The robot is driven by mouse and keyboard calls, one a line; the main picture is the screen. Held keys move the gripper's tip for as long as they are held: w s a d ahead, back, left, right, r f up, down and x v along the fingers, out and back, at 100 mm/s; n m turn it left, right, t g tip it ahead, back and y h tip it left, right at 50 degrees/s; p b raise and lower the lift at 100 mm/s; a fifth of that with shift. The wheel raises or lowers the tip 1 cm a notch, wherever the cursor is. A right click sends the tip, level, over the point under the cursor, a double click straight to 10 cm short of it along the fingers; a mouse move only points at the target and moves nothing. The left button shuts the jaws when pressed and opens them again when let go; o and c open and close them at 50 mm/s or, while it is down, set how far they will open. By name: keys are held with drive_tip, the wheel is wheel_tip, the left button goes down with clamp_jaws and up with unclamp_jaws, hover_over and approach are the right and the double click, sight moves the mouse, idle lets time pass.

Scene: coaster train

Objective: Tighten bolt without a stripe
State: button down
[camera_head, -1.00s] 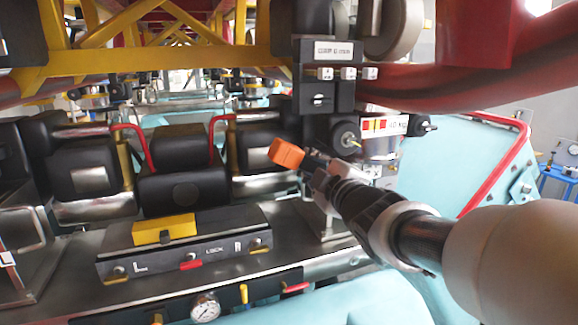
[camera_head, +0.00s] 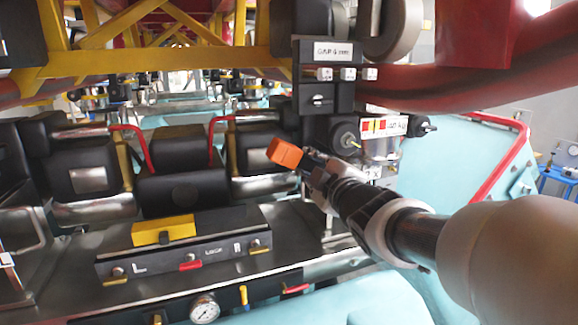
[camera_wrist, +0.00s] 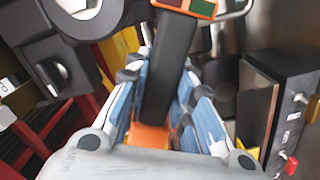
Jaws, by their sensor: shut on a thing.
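My gripper (camera_head: 320,174) is shut on a dark-handled tool with an orange end (camera_head: 285,152), held up in front of the machinery in the head view. In the wrist view, my gripper's blue-and-grey fingers (camera_wrist: 163,80) stand either side of the tool's dark bar (camera_wrist: 172,65). An orange-edged end with green and red panels (camera_wrist: 186,7) shows at the top, and more orange shows low between the fingers. Several small pale fittings (camera_head: 348,74) sit in a row under a label reading "GAP 6 mm". I cannot tell whether these are bolts, or which carries a stripe.
A red tube (camera_head: 500,165) runs at the right, and a gauge (camera_head: 205,307) sits at the bottom.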

drive_tip(key=shift+w+a+r, duration=0.2)
drive_tip(key=shift+w+r, duration=0.05)
drive_tip(key=shift+w, duration=0.2)
idle(0.6)
drive_tip(key=shift+b, duration=0.5)
idle(1.1)
drive_tip(key=shift+v, duration=2.2)
drive_tip(key=shift+d, duration=0.15)
drive_tip(key=shift+f, duration=0.1)
